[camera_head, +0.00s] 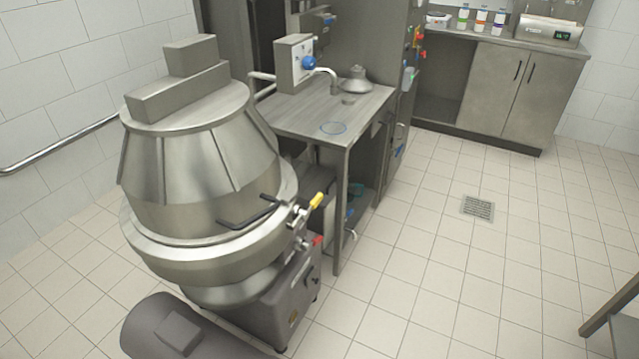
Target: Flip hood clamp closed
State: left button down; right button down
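A large steel hood (205,165) sits on a round steel bowl machine (200,262) at the left of the head view. A dark bar handle (240,222) is on the hood's lower front. The hood clamp (300,216) is at the right side of the rim, with a yellow-tipped lever (316,201) pointing up and outward to the right. A red-tipped part (317,240) shows just below it. I cannot tell from this distance whether the clamp catches the hood. Neither of my grippers is in view.
A steel table (345,122) with a control box (294,63) and blue knob stands just behind the machine on the right. A counter with cabinets (500,85) is at the back.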

aim_at(302, 214)
jog(key=i+l+u, duration=0.2)
jog(key=i+l, duration=0.15)
jog(key=l, duration=0.3)
jog(key=i+l+u, duration=0.1)
jog(key=l, duration=0.25)
jog(key=i+l+u, duration=0.1)
jog(key=l, duration=0.25)
jog(key=i, duration=0.1)
